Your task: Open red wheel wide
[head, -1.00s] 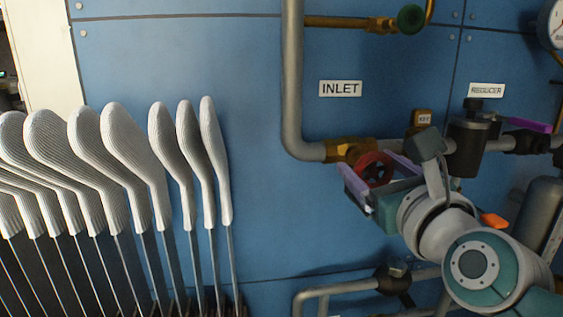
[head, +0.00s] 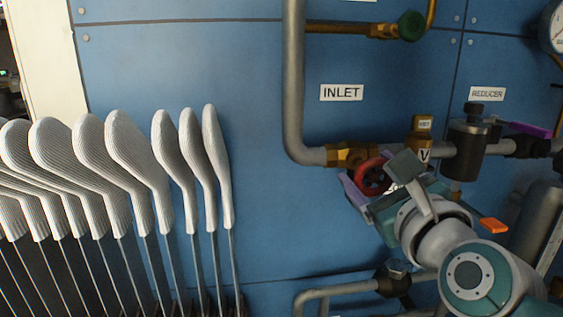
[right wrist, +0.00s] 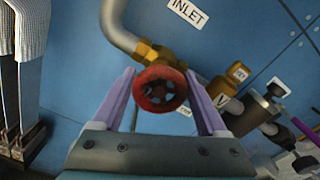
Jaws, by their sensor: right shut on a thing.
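The red wheel (head: 371,177) is a small spoked handwheel on the brass valve (head: 343,155) in the grey pipe below the INLET label. My right gripper (head: 366,171) reaches it from the lower right, and its wrist hides part of the wheel. In the right wrist view the wheel (right wrist: 160,89) sits between the two purple fingers of my right gripper (right wrist: 160,78), which are shut on it at its left and right rim. My left gripper is not in view.
Several white sock-covered boards (head: 135,165) stand in a rack on the left. A green handwheel (head: 411,25) is above, and a dark reducer (head: 466,147) with a purple lever (head: 530,129) is to the right. The blue panel between the boards and the inlet pipe is clear.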

